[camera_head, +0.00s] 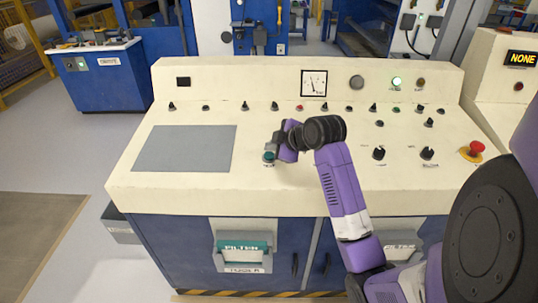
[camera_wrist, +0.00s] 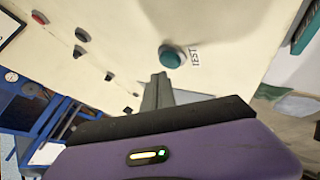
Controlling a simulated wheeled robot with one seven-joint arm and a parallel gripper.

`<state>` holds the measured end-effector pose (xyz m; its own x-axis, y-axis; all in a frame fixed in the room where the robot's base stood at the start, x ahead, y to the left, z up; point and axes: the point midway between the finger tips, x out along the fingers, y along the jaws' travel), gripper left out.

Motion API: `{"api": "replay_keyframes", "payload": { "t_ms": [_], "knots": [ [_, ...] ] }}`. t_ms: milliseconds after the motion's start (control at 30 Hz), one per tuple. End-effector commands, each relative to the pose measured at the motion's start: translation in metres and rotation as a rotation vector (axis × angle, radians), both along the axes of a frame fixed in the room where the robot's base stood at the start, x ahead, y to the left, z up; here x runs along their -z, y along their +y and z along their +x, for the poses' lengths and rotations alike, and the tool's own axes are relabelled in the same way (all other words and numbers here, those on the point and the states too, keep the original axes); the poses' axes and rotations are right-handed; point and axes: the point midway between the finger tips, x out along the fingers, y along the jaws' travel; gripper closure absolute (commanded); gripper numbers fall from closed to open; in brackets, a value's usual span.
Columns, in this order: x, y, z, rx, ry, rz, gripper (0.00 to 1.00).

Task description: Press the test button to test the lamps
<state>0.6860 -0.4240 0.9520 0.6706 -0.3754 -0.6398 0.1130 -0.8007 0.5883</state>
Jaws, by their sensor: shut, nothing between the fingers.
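The test button is a round green button (camera_wrist: 172,57) with the word TEST beside it in the wrist view. In the head view the green button (camera_head: 269,156) sits on the cream console top, right of the grey panel. My gripper (camera_wrist: 160,78) is shut and empty, its fingertips close to the button in the wrist view. In the head view my gripper (camera_head: 272,146) is just above and behind the button. I cannot tell whether the tips touch it. A lamp (camera_head: 396,82) on the console's upright back glows green; another lamp (camera_head: 421,82) beside it looks dark.
The console (camera_head: 190,205) carries a row of small knobs, a dial gauge (camera_head: 314,83) and a red mushroom button (camera_head: 473,149) at the right. A flat grey panel (camera_head: 184,149) lies at the left. A display (camera_head: 522,58) at the far right reads NONE.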

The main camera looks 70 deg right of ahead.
Motion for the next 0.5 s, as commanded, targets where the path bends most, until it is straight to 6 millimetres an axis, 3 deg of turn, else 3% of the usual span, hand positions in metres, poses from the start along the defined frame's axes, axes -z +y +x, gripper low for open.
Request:
{"api": "replay_keyframes", "payload": {
  "t_ms": [500],
  "knots": [
    [0.0081, -0.0007, 0.0003, 0.0, 0.0, 0.0, 1.0]
  ]
}}
